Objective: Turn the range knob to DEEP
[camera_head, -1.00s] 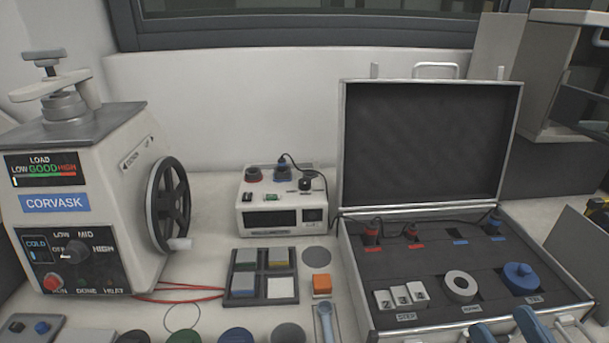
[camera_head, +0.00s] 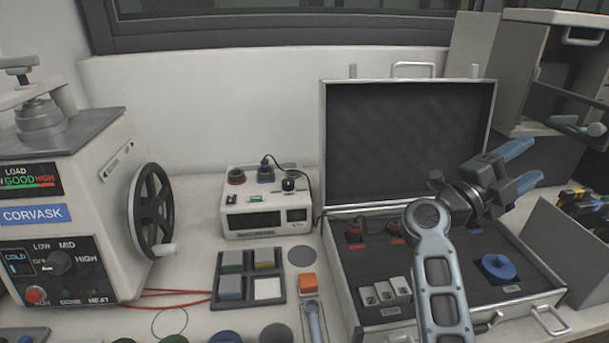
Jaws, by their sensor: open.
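A small white instrument box (camera_head: 265,217) with a dark display stands at the back middle of the bench. A black knob (camera_head: 288,184) sits on its top right, probably the range knob; its markings are too small to read. My gripper (camera_head: 537,163) is at the right, above the open case, with its two blue fingers apart and nothing between them. It is well to the right of the box and points away from it. The press (camera_head: 75,200) at the left has its own dark knob (camera_head: 59,262) marked LOW, MID and HIGH.
The open case (camera_head: 345,286) holds plugs, white blocks and a blue round part (camera_head: 498,266); my arm covers part of it. Its raised lid (camera_head: 405,140) stands right of the box. A sorting tray (camera_head: 247,300) and an orange block (camera_head: 308,283) lie in front. The press handwheel (camera_head: 152,210) stands left.

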